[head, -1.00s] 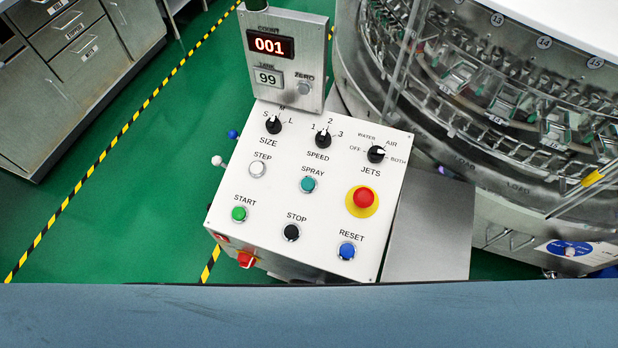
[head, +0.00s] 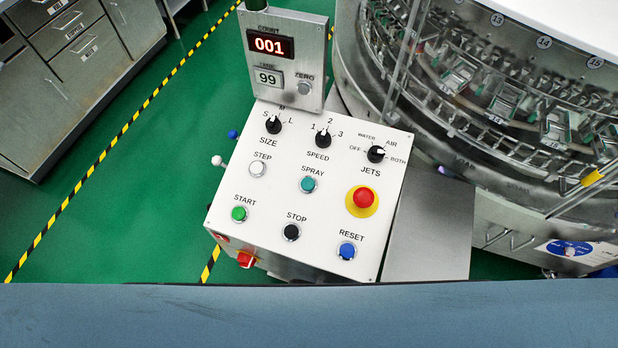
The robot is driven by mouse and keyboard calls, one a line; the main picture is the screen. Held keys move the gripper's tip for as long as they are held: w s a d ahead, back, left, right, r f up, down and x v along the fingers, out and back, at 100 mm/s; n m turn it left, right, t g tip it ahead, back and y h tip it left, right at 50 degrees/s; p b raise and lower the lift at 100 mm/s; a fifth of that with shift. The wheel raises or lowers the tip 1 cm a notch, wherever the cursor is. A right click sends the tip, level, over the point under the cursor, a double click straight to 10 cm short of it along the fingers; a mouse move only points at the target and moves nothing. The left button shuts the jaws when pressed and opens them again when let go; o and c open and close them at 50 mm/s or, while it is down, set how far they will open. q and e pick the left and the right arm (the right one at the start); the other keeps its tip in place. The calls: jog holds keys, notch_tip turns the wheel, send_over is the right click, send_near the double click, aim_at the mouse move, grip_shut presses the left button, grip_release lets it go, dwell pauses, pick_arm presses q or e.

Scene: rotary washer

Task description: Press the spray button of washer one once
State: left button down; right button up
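The teal SPRAY button (head: 308,185) sits near the middle of a white, tilted control panel (head: 330,225) in the head view. It is below the SPEED knob (head: 323,139) and left of a red emergency button on a yellow disc (head: 363,198). The washer (head: 480,90) is the large round machine at the upper right, with several numbered stations. The count display (head: 269,44) above the panel reads 001 and the tank display (head: 268,78) reads 99. Neither of my grippers is in view.
Close around SPRAY are the white STEP button (head: 257,169), green START (head: 239,214), black STOP (head: 292,232) and blue RESET (head: 347,250). The JETS knob (head: 376,154) is at the upper right. A grey metal plate (head: 430,230) lies right of the panel. Green floor is open on the left.

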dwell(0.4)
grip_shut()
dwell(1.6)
